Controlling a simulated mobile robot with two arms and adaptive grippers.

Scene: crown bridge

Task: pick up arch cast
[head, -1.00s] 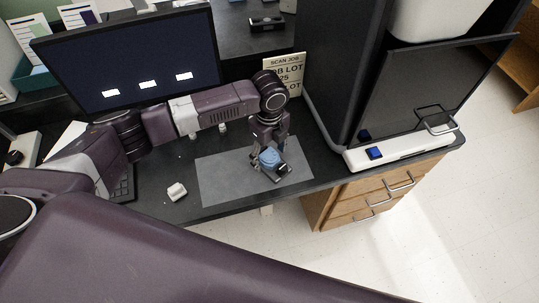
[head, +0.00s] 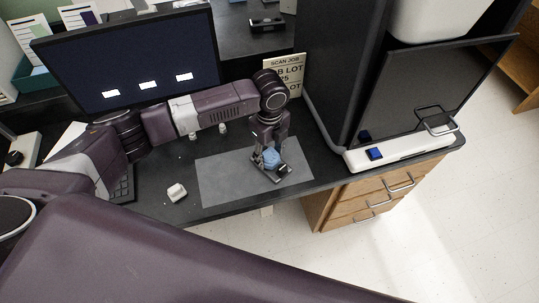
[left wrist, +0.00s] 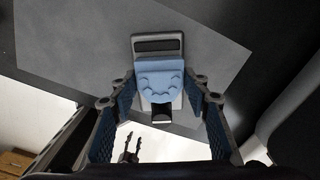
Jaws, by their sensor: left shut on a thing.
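The blue arch cast (head: 271,160) is at the right part of the grey mat (head: 215,180) in the head view. In the left wrist view the cast (left wrist: 160,80) shows a scalloped rim of teeth and sits over a grey slotted holder (left wrist: 158,45). My left gripper (head: 269,152) reaches down over it and is shut on the cast, with a blue-padded finger on each side (left wrist: 160,92). Parts of the cast are hidden by the gripper in the head view.
A white block (head: 176,192) lies left of the mat, and small white pieces (head: 222,128) stand behind it. A monitor (head: 130,62) and a sign (head: 284,75) stand at the back. A large dark machine (head: 345,70) bounds the right side. The desk's front edge is close to the mat.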

